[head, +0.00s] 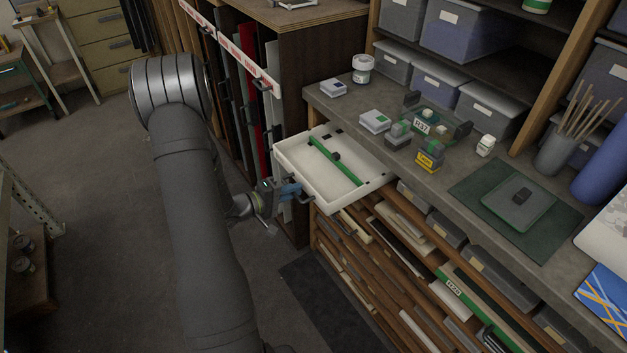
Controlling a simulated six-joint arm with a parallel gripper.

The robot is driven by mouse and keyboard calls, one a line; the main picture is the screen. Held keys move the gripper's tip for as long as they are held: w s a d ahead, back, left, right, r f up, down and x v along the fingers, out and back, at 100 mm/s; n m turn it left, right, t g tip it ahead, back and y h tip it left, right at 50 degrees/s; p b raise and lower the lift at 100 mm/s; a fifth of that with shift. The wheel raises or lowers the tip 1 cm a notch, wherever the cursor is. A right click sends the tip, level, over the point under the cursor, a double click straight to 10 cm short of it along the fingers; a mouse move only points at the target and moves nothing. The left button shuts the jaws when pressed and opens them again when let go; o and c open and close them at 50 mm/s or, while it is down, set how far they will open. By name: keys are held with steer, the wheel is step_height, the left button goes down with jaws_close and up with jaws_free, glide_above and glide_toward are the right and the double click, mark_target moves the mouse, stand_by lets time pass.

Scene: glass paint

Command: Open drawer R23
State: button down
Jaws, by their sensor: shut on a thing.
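A white shallow drawer (355,189) stands pulled out from under the left end of the grey bench. Its inside shows, with a long green bar and a small dark knob-like piece lying in it. I cannot read any label on this drawer, so I cannot tell whether it is R23. My gripper (291,190) is at the drawer's front left side, shut on what looks like its dark handle (305,198). The exact grip is small and partly hidden by the fingers.
The grey bench (327,97) carries small boxes, jars, a green mat (480,190) and a brush cup (556,152). Below are racks of slats and bins (478,261). An upright sheet rack (245,85) stands close behind my gripper. Floor to the left is open.

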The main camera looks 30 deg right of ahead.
steer(key=a, duration=0.6)
steer(key=shift+a, duration=0.15)
steer(key=c, duration=1.6)
jaws_free()
steer(key=shift+a, duration=0.1)
steer(key=a+r, duration=0.1)
steer(key=a, duration=0.4)
steer(key=a+r, duration=0.1)
steer(key=a, duration=0.5)
steer(key=a+r, duration=0.1)
steer(key=a, duration=0.5)
steer(key=shift+r, duration=0.2)
steer(key=shift+d, duration=0.15)
steer(key=d+f, duration=0.1)
steer(key=d, duration=0.4)
steer(key=d+f, duration=0.1)
steer(key=d, duration=0.5)
steer(key=d+f, duration=0.1)
steer(key=d, duration=0.5)
steer(key=shift+f, duration=0.2)
